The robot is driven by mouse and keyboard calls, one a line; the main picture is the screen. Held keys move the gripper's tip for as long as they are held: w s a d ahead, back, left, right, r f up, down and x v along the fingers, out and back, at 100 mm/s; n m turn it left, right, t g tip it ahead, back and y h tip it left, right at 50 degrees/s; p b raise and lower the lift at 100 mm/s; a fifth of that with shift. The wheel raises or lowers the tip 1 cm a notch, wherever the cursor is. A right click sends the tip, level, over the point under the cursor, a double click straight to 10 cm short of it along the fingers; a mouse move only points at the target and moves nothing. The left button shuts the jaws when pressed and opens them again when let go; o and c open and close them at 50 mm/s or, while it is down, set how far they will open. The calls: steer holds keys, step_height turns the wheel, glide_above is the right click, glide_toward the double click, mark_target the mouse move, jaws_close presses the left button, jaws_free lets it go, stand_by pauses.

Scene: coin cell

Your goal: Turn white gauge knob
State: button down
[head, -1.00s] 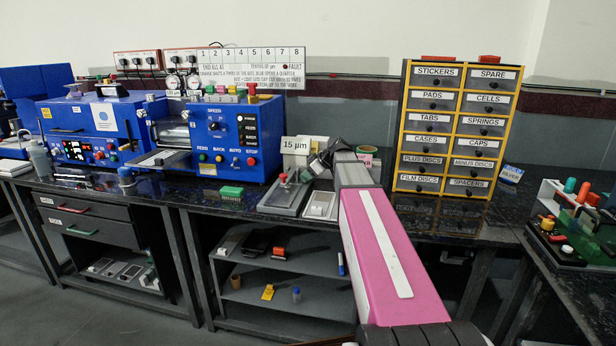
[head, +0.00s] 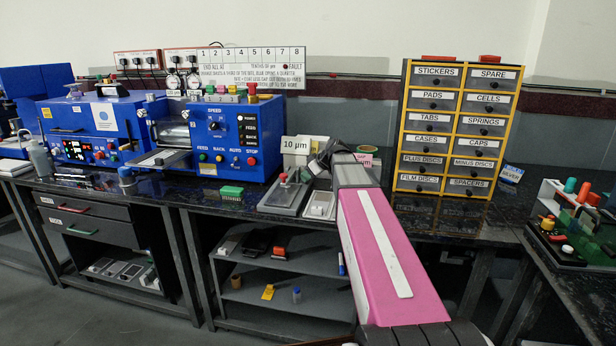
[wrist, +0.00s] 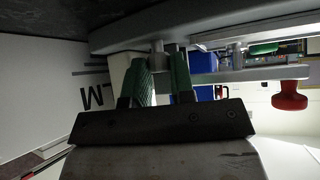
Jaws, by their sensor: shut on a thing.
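The knob is hidden in the head view.
A grey fixture with a red knob (wrist: 289,97) is close to the fingers in the wrist view. A blue machine (head: 215,135) stands left of the gauge, and a yellow drawer cabinet (head: 407,120) stands right of it.

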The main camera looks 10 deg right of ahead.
steer(key=c, duration=1.2)
jaws_free()
steer(key=shift+c, duration=0.2)
steer(key=v, duration=1.1)
